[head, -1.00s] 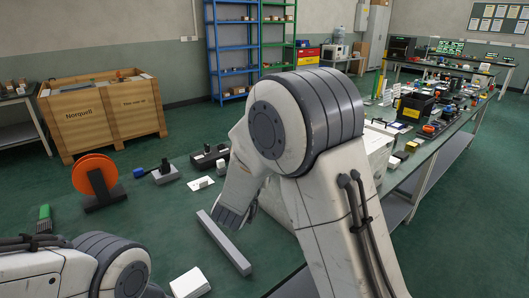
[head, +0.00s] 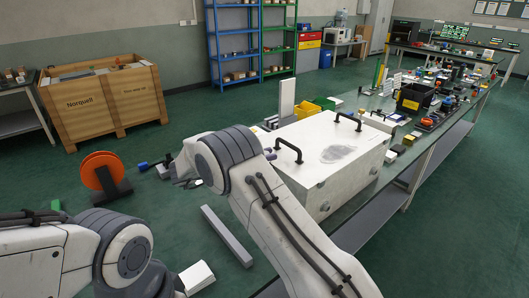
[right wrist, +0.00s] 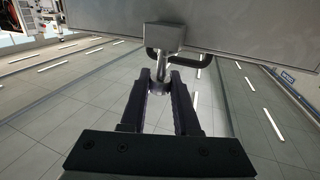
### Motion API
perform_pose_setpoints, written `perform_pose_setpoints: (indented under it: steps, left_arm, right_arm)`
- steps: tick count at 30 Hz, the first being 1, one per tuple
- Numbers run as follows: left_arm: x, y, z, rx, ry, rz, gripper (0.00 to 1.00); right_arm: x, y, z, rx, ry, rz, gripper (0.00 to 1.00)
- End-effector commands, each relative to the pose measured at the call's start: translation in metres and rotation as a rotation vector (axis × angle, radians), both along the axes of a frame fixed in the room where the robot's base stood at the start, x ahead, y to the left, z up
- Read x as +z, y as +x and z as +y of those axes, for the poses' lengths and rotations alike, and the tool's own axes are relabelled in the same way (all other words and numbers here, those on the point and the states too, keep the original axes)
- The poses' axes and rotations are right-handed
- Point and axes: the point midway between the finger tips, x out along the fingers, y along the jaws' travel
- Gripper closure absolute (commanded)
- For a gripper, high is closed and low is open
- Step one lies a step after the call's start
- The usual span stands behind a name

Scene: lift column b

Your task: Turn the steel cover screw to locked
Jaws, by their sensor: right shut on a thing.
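The right wrist view shows my right gripper (right wrist: 158,87) with its two dark fingers closed around a small steel piece (right wrist: 159,68), which looks like the cover screw. The piece meets a grey block (right wrist: 166,37) at the edge of a broad grey panel (right wrist: 230,25). A black handle (right wrist: 201,63) shows just behind it. In the head view a white case (head: 335,150) with two black handles on top stands on the bench, partly behind my right arm. That arm hides the screw there. I cannot read the screw's locked mark. My left gripper is outside the frames.
A grey bar (head: 226,236) and an orange reel (head: 101,171) lie left of the case. A yellow bin (head: 308,108) and a black bin (head: 412,98) stand behind it on the crowded bench. A wooden crate (head: 103,98) stands at the far left.

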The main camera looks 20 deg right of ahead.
Motion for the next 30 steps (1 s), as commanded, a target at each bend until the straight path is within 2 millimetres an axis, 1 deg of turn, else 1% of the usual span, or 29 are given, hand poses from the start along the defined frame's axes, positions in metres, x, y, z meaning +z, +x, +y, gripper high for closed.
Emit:
perform_pose_setpoints:
  steps: [6,12,29,30]
  left_arm:
    - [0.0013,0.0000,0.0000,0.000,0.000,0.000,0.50]
    - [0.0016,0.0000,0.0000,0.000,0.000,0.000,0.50]
    - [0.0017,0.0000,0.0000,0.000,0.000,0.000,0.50]
    - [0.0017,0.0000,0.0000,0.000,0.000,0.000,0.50]
  right_arm:
    - [-0.0002,0.0005,-0.0006,-0.120,-0.001,-0.001,1.00]
    - [0.0005,0.0003,-0.0009,-0.179,-0.002,-0.001,1.00]
    - [0.0017,0.0002,-0.0011,-0.202,-0.004,-0.003,1.00]
    - [0.0018,0.0003,-0.0011,-0.202,-0.004,-0.003,0.55]
